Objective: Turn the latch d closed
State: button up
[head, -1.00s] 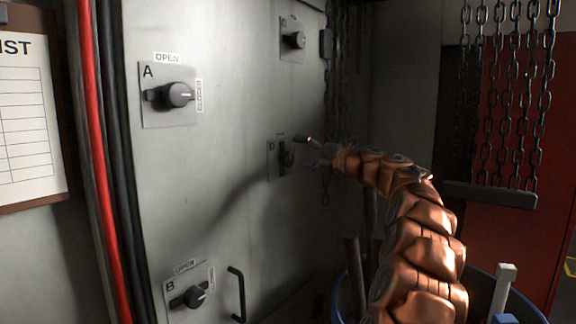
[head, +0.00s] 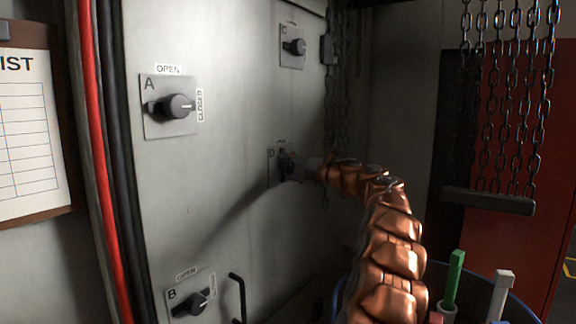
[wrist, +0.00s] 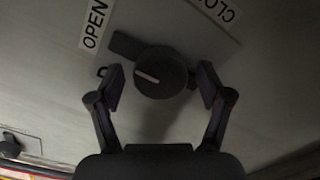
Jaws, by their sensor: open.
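Latch d is a round dark knob (wrist: 165,68) with a bar at its upper left and a white mark pointing left. An OPEN label (wrist: 95,23) is at its upper left and a partly cut-off CLOSED label (wrist: 219,9) at its upper right. My gripper (wrist: 160,86) is open, one finger on each side of the knob; I cannot tell whether either touches it. In the head view, my gripper (head: 298,170) is at the latch's plate (head: 272,169) and hides most of the knob.
Latch A (head: 180,106) is at the upper left, latch C (head: 296,47) above and latch B (head: 196,302) at the lower left. A handle (head: 238,297) is beside B. Chains (head: 505,100) hang at the right. A blue-rimmed bin (head: 518,301) is below my arm.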

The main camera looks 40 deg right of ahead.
jog(key=c, duration=1.2)
jog(key=shift+o, duration=0.2)
